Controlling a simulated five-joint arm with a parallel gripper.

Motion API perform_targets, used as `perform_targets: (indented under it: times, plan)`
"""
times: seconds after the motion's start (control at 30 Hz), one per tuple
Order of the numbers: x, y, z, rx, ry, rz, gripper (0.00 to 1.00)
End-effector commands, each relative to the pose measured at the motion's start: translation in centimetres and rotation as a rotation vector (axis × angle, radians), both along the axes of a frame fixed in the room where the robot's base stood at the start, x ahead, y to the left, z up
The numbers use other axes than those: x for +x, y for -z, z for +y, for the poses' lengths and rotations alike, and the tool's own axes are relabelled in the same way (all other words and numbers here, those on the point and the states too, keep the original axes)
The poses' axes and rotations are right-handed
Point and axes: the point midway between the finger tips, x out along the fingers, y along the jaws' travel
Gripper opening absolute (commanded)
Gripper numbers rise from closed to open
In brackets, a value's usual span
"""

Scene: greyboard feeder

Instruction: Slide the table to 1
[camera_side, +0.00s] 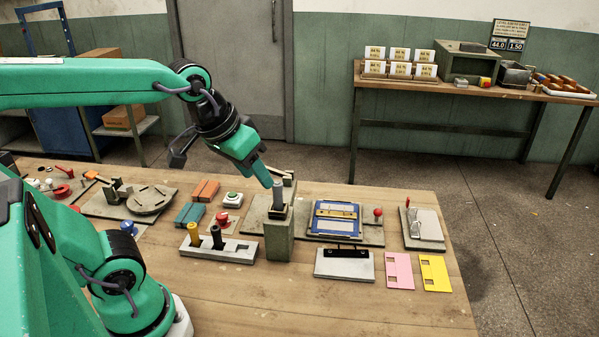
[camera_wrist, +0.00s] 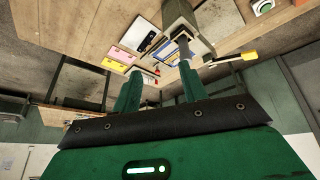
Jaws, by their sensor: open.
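The greyboard feeder has a grey base plate (camera_side: 371,239) with a blue-framed table (camera_side: 314,232) on it. A tan bar lies across the table, and a red-knobbed lever (camera_side: 378,212) stands at its right. A square grey post (camera_side: 279,241) with an upright grey peg (camera_side: 279,192) stands at the feeder's left. I cannot read a number mark. My gripper (camera_side: 266,183) is tilted down close to the peg, and contact is unclear. In the wrist view my gripper (camera_wrist: 159,72) has its fingers apart, with the peg (camera_wrist: 184,47) near the right fingertip.
A block with yellow and black pegs (camera_side: 218,251) stands front left. A clamp plate (camera_side: 424,230) is at right. The bench front is clear.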

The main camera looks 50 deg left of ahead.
Motion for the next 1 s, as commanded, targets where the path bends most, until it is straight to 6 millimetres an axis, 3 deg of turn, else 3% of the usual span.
perform_targets:
  times: [0.47, 0.73, 1.0]
  plan:
    - [10.1, -0.7, -0.5, -0.146, -0.322, 0.083, 0.43]
    - [16.0, 0.9, -0.8, -0.218, -0.51, 0.124, 0.43]
    - [21.7, 3.8, -1.2, -0.279, -0.701, 0.165, 0.43]
